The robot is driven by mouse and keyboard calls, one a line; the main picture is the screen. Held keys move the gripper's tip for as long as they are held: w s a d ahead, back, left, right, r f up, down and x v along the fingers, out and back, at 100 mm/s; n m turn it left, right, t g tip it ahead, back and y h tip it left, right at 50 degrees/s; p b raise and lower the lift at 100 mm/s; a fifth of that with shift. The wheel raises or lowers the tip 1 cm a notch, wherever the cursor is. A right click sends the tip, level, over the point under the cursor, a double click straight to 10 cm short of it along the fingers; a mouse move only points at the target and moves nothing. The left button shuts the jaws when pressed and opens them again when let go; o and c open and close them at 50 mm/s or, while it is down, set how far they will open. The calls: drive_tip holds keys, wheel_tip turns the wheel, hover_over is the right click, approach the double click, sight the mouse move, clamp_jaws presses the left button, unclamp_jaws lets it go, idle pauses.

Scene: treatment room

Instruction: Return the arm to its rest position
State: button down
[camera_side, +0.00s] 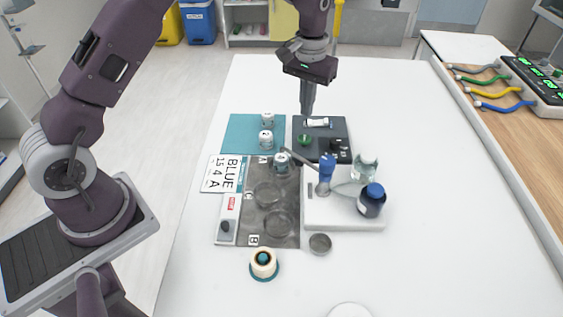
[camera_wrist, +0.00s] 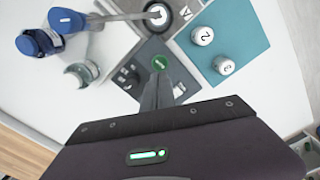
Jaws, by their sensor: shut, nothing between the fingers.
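My gripper (camera_side: 307,108) is shut and empty. It points down above the dark square pad (camera_side: 301,151) at the far side of the work area, with its fingertips apart from the things there. In the wrist view my gripper (camera_wrist: 153,82) also shows shut over the dark pad (camera_wrist: 126,79). My dark purple arm arches over the left of the white table (camera_side: 440,200) in the side view.
Two small white canisters (camera_side: 266,139) stand on a teal mat (camera_side: 240,131). A white tray (camera_side: 345,226) bears a dark blue-capped bottle (camera_side: 371,203). A grey mat (camera_side: 254,228) holds clear dishes. The table's right side is clear.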

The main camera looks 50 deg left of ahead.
drive_tip(key=s+d+r+m+t, duration=0.2)
drive_tip(key=s+r+t, duration=0.1)
drive_tip(key=s+r, duration=1.4)
drive_tip(key=s+m+t, duration=0.1)
drive_tip(key=s+t, duration=0.1)
drive_tip(key=s, duration=1.4)
drive_tip(key=shift+s+r+t, duration=0.15)
drive_tip(key=shift+s+t, duration=0.15)
drive_tip(key=shift+s, duration=0.1)
